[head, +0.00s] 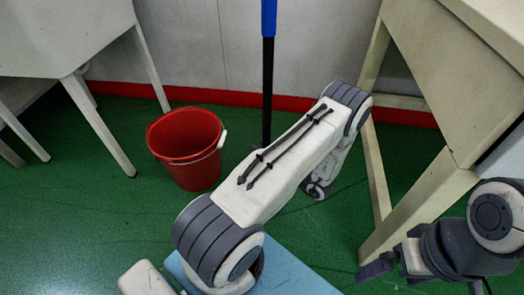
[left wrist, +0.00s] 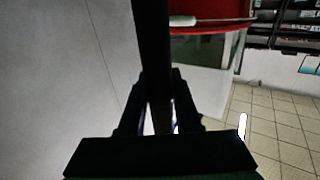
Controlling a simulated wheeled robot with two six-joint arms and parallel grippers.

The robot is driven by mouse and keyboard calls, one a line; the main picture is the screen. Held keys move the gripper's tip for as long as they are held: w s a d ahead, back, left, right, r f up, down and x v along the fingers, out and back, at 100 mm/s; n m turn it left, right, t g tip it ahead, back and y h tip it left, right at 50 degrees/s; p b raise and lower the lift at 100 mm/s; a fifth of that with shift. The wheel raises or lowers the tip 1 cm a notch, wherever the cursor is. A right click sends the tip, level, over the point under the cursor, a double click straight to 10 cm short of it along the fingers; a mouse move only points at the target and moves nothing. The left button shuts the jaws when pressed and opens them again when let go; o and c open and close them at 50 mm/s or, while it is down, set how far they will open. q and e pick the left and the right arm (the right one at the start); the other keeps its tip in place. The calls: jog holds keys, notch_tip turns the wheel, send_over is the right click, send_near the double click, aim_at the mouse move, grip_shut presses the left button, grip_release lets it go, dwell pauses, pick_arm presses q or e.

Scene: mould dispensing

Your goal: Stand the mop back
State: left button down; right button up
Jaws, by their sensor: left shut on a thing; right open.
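The mop's handle (head: 268,70) stands close to upright in the head view, blue at the top and black below. Its top is cut off by the frame edge, and its lower end is hidden behind my left arm. In the left wrist view the dark pole (left wrist: 151,40) runs between the fingers of my left gripper (left wrist: 161,80), which is shut on it. In the head view the left gripper's fingers are hidden behind my arm. My right gripper (head: 385,264) is open and empty at the lower right, apart from the mop.
A red bucket (head: 186,150) stands on the green floor left of the mop; it also shows in the left wrist view (left wrist: 212,10). A pale table (head: 60,38) is at the left, another (head: 415,75) at the right. A wall with red skirting (head: 225,97) runs behind.

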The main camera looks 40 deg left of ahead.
pick_arm(q)
jog(key=shift+r, duration=0.2)
jog(key=shift+f, duration=0.1)
jog(key=shift+f, duration=0.1)
jog(key=c, duration=0.6)
grip_release()
jog(key=d+p, duration=0.5)
jog(key=d, duration=0.7)
